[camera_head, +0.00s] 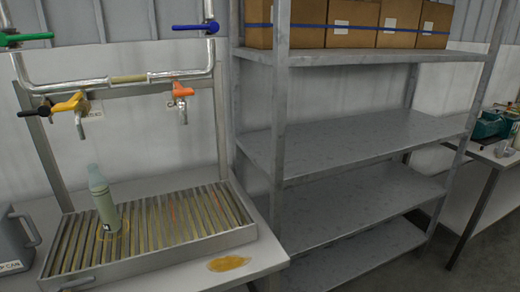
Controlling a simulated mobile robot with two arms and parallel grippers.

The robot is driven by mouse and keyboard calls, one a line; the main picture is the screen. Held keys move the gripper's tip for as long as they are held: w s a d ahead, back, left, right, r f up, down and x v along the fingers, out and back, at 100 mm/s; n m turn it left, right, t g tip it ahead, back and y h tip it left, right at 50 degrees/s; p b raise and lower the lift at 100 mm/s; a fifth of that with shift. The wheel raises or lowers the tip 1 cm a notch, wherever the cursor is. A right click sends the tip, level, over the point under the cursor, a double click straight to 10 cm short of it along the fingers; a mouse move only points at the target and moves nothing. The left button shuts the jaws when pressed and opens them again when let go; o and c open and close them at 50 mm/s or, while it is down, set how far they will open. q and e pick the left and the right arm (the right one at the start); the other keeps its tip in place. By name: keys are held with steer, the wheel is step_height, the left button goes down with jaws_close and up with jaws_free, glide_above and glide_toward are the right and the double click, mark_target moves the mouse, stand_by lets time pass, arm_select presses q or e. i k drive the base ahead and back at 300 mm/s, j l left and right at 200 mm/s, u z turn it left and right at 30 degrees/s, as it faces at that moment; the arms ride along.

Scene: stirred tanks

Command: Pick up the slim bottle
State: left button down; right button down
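The slim bottle (105,203) is pale green with a lighter cap and a small dark label mark near its base. It stands upright on the slatted metal drip tray (190,246), left of the tray's middle, below the taps. Nothing touches it from the sides. Neither of my grippers shows in the head view.
Pipes with a yellow tap (69,103) and an orange tap (181,90) hang above the tray. A grey jug (13,243) stands at the left edge. A yellowish spill (229,264) lies on the bench. A metal shelf (350,145) with boxes stands to the right.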

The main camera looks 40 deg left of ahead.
mark_target(99, 187)
steer(key=u, duration=2.25)
